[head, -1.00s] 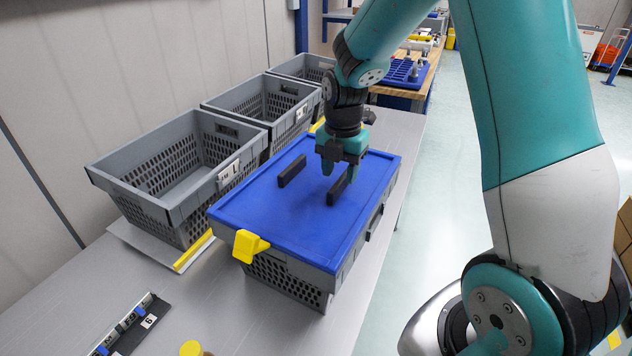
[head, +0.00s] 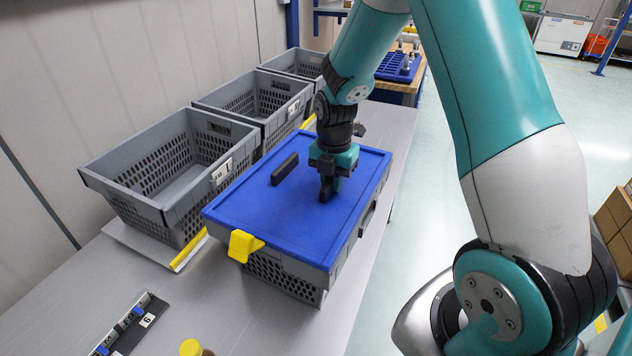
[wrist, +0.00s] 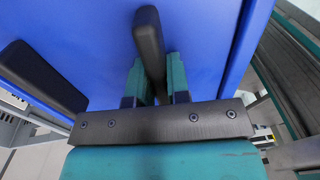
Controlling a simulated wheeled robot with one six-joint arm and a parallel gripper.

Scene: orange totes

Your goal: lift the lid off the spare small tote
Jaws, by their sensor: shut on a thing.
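The spare small tote (head: 280,278) is grey with perforated walls and stands on the grey table. Its flat blue lid (head: 250,205) lies on top and carries two black bar handles. My gripper (head: 329,188) is shut on the right black handle (head: 325,189), with its fingers on either side of it. In the wrist view the handle (wrist: 149,45) shows between the two teal fingers (wrist: 153,85). The left handle (head: 285,168) is free, and also shows in the wrist view (wrist: 38,75). A yellow clip (head: 243,246) sits at the lid's near left corner.
Open grey crates stand in a row at the left and back, the nearest (head: 165,207) close beside the tote. A black strip with labels (head: 124,325) and a yellow-capped item (head: 191,348) lie at the front. The table's right edge is near the tote.

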